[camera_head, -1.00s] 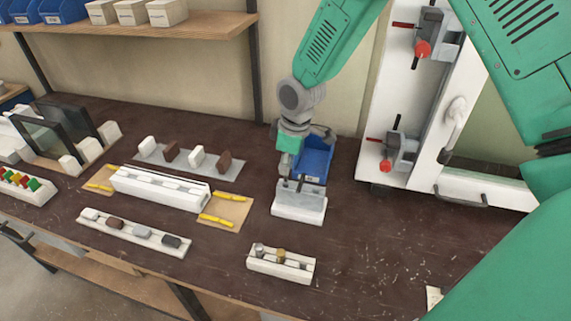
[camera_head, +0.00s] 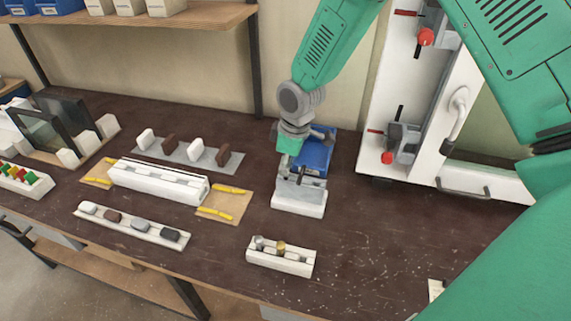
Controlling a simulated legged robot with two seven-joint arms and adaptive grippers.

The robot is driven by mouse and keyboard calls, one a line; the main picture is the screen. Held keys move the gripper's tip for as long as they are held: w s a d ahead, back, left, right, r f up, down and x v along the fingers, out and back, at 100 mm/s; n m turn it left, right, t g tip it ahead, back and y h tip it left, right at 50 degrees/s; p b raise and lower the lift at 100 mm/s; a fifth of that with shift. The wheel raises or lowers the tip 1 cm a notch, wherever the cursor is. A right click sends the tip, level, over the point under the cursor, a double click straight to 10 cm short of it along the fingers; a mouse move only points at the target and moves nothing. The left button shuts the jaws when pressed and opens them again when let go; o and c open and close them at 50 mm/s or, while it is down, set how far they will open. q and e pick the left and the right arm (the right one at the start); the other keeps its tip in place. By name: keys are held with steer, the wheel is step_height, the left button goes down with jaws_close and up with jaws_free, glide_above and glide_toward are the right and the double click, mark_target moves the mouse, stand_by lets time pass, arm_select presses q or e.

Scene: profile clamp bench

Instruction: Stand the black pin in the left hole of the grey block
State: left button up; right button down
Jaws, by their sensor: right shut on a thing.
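The grey block (camera_head: 299,190) sits on a white base (camera_head: 298,206) near the middle of the bench, with its top partly covered by my right gripper. My right gripper (camera_head: 298,177) reaches down from above and is right over the grey block, shut on the black pin. The pin is mostly hidden by the fingers, and I cannot tell how far it is in the left hole or whether it touches the block. My left gripper is not in view.
A blue bin (camera_head: 318,153) stands close behind the gripper. A white holder with small metal parts (camera_head: 280,260) is in front. A white rail (camera_head: 158,184) and a strip of blocks (camera_head: 132,228) lie left. A white clamp frame (camera_head: 375,105) stands right.

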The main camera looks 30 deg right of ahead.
steer(key=shift+f+b, duration=0.35)
steer(key=shift+f, duration=0.45)
steer(key=c, duration=1.5)
jaws_free()
step_height(320, 180, up, 6)
steer(key=p, duration=0.5)
steer(key=shift+f, duration=0.1)
steer(key=shift+r+p, duration=0.55)
steer(key=shift+r, duration=0.6)
steer(key=shift+s+f, duration=0.1)
steer(key=shift+f, duration=0.05)
